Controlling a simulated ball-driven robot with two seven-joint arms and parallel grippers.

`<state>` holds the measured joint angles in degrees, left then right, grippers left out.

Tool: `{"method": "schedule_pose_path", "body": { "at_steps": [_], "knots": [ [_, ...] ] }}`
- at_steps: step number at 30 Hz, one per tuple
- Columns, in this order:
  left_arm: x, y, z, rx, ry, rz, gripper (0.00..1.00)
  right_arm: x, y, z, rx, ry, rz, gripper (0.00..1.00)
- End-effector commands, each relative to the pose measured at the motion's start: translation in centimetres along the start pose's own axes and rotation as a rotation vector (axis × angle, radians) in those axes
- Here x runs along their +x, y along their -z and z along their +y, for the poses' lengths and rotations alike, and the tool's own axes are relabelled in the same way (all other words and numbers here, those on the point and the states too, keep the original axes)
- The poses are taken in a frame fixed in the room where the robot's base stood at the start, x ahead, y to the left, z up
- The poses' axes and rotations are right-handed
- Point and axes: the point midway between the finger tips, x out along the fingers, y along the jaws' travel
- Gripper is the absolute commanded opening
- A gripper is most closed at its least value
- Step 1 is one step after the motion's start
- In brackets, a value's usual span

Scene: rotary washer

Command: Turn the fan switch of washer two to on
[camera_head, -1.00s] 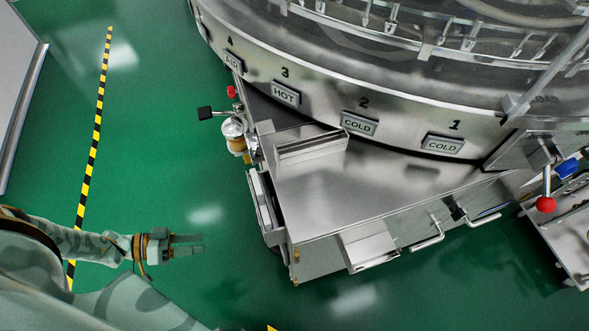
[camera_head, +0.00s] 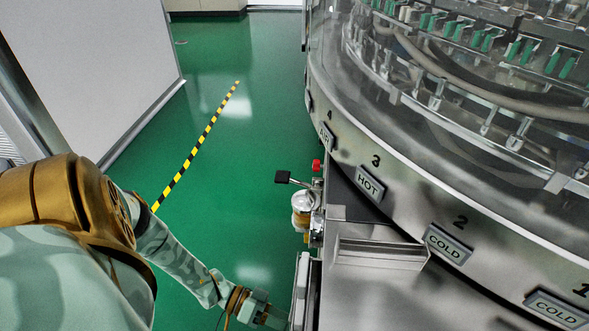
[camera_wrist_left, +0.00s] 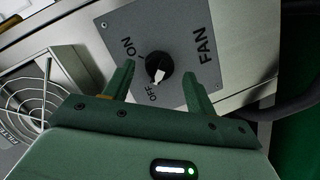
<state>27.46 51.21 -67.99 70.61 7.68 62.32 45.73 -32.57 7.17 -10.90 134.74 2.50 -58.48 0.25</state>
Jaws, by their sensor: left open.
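The fan switch (camera_wrist_left: 158,68) is a round black knob with a white pointer on a grey plate (camera_wrist_left: 228,75) marked ON, OFF and FAN. Its pointer is on the OFF side, away from the ON mark. My left gripper (camera_wrist_left: 159,70) is open, with one green finger on each side of the knob in the left wrist view. I cannot tell whether either finger touches it. In the head view my left gripper (camera_head: 268,317) is at the bottom edge, close to the left side of the washer (camera_head: 365,140). The switch is hidden there. My right gripper is not in view.
A fan grille (camera_wrist_left: 35,110) and a dark cable (camera_wrist_left: 280,105) flank the plate. A steel ledge (camera_head: 345,295) juts out under the numbered HOT and COLD signs. A black-handled lever (camera_head: 283,177) sticks out above the gripper. Green floor (camera_head: 225,190) is clear to the left.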

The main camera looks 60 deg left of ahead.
Motion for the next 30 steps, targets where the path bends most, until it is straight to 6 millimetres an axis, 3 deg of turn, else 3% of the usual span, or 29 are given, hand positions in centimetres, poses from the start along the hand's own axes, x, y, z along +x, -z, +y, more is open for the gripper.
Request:
{"method": "schedule_pose_path", "body": {
  "at_steps": [5,13,14,18,30],
  "knots": [
    [1.37,-0.02,-0.04,-0.001,0.000,0.000,0.56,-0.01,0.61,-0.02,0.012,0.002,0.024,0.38],
    [1.52,0.04,0.02,0.001,0.001,0.000,0.56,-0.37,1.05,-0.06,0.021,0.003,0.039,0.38],
    [1.52,0.04,0.02,0.001,0.000,0.000,0.51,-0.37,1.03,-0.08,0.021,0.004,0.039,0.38],
    [1.50,0.03,0.01,0.001,0.001,0.000,0.12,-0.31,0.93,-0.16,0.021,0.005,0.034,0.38],
    [1.49,0.11,0.15,0.049,0.015,0.006,0.12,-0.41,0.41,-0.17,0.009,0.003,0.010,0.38]
  ]
}}
